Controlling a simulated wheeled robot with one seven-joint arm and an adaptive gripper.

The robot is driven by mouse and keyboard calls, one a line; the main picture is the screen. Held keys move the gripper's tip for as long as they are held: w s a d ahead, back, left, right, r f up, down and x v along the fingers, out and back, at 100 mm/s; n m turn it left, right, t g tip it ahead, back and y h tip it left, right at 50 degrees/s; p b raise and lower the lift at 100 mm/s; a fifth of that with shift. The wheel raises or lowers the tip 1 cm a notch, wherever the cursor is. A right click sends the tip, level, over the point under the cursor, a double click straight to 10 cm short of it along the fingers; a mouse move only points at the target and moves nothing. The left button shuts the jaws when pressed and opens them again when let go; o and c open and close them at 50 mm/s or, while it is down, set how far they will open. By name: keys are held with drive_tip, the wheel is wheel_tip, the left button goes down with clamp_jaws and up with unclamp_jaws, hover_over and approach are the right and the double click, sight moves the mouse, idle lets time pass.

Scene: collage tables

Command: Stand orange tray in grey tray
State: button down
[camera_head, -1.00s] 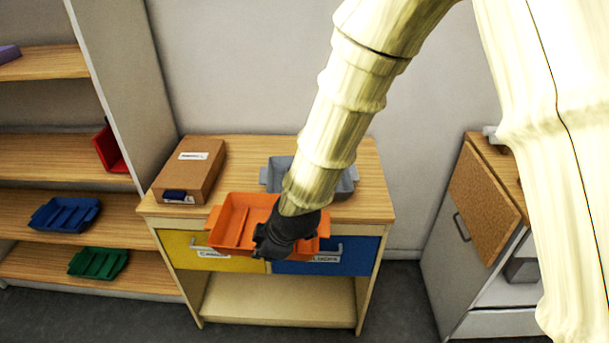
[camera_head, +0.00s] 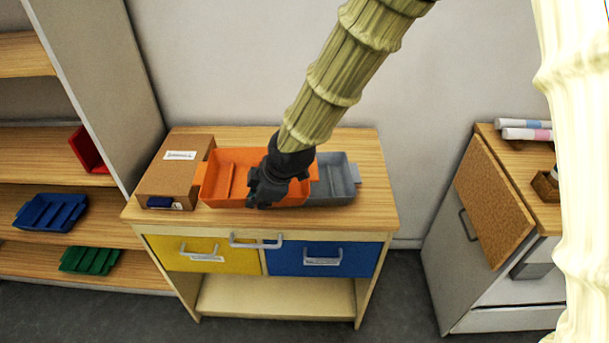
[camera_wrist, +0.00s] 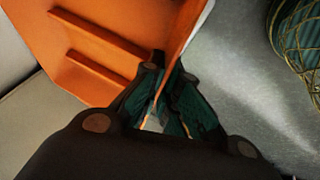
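The orange tray (camera_head: 222,178) is in my gripper (camera_head: 262,200), above the table and in front of the grey tray. My gripper is shut on the wall of the orange tray. The wrist view shows the orange tray (camera_wrist: 90,45) at upper left, its wall running between the fingers (camera_wrist: 165,95). The grey tray (camera_head: 338,182) sits on the wooden table top; the orange tray and my gripper hide its left part. Whether the two trays touch cannot be told.
A brown cardboard box (camera_head: 172,185) stands left of the orange tray on the table (camera_head: 368,215). A shelf at left holds a blue tray (camera_head: 50,212), a green tray (camera_head: 90,260) and a red tray (camera_head: 88,150). A cabinet (camera_head: 465,270) with a cork board stands at right.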

sight(317, 177)
drive_tip(key=w+d+p, duration=0.1)
drive_tip(key=w+d, duration=0.1)
drive_tip(key=d, duration=0.2)
drive_tip(key=w+d+p, duration=0.2)
drive_tip(key=w+d, duration=0.1)
drive_tip(key=d, duration=0.1)
drive_tip(key=w+d+p, duration=0.2)
drive_tip(key=d, duration=0.2)
drive_tip(key=shift+w+d+f, duration=0.1)
drive_tip(key=shift+w+f, duration=0.25)
drive_tip(key=shift+f, duration=0.05)
drive_tip(key=shift+w+d+f, duration=0.15)
drive_tip(key=shift+w+d, duration=0.05)
drive_tip(key=shift+d, duration=0.1)
drive_tip(key=shift+s+f+p, duration=0.1)
drive_tip(key=shift+f+p, duration=0.2)
drive_tip(key=shift+p, duration=0.2)
wheel_tip(317, 177, down, 2)
drive_tip(key=shift+f+p, duration=0.2)
drive_tip(key=shift+p, duration=0.45)
drive_tip(key=shift+f, duration=0.2)
drive_tip(key=c, duration=2.1)
unclamp_jaws()
drive_tip(key=shift+f, duration=0.15)
drive_tip(key=o, duration=0.5)
drive_tip(key=shift+c, duration=0.2)
